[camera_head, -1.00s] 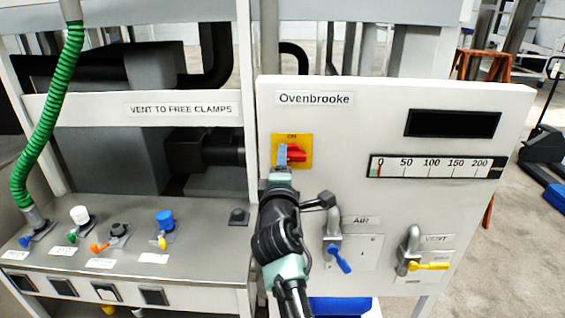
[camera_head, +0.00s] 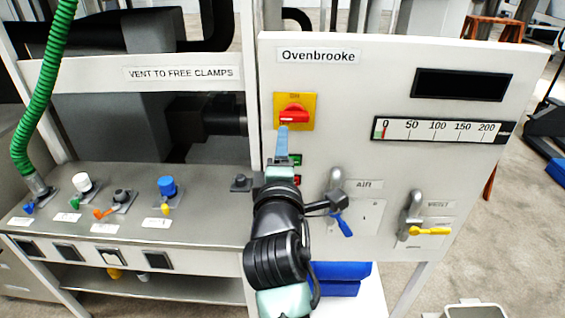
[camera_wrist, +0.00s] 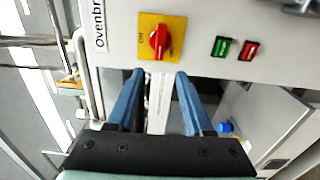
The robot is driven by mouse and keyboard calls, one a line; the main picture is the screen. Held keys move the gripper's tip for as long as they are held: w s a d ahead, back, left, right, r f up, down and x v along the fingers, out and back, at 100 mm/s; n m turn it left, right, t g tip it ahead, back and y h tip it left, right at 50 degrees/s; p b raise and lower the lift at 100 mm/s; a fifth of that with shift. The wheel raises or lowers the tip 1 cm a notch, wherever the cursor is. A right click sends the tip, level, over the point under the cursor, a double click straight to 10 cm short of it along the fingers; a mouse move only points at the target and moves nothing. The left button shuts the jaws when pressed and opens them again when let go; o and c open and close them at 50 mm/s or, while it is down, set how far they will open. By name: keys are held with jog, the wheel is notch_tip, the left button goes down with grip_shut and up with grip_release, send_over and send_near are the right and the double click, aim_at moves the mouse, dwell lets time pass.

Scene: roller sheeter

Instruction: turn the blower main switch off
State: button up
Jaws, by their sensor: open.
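The likely blower main switch is a red rotary knob (camera_head: 292,115) on a yellow plate (camera_head: 309,122), high on the left of the white panel. Its handle lies roughly sideways on the panel. The wrist view shows the knob (camera_wrist: 159,41) just beyond the fingertips, with small lettering on the plate to both sides of it. My gripper (camera_head: 282,131) is in front of the panel just below the knob. In the wrist view its two blue fingers (camera_wrist: 159,73) are apart with nothing between them, and they appear clear of the knob.
A green button (camera_wrist: 221,47) and a red button (camera_wrist: 248,50) sit below the switch, partly hidden by my gripper in the head view. The blue AIR lever (camera_head: 343,226) and yellow VENT lever (camera_head: 430,231) are lower right. A bench with coloured valves (camera_head: 165,187) stands left.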

jog(key=s, duration=0.3)
jog(key=shift+b, duration=0.3)
dwell(0.4)
jog(key=s+r+m+t+y, duration=0.1)
jog(key=s+r+m+t, duration=0.15)
jog(key=r, duration=0.55)
jog(key=s+r+m+t, duration=0.2)
jog(key=s+r+m, duration=0.15)
jog(key=r, duration=0.45)
jog(key=s+d+r+m+t+h, duration=0.1)
jog(key=s+r+m+t, duration=0.4)
jog(key=s+r+m, duration=0.7)
notch_tip(320, 180, up, 4)
jog(key=shift+s+d+r, duration=0.1)
jog(key=shift+s+d, duration=0.25)
jog(key=shift+s, duration=0.5)
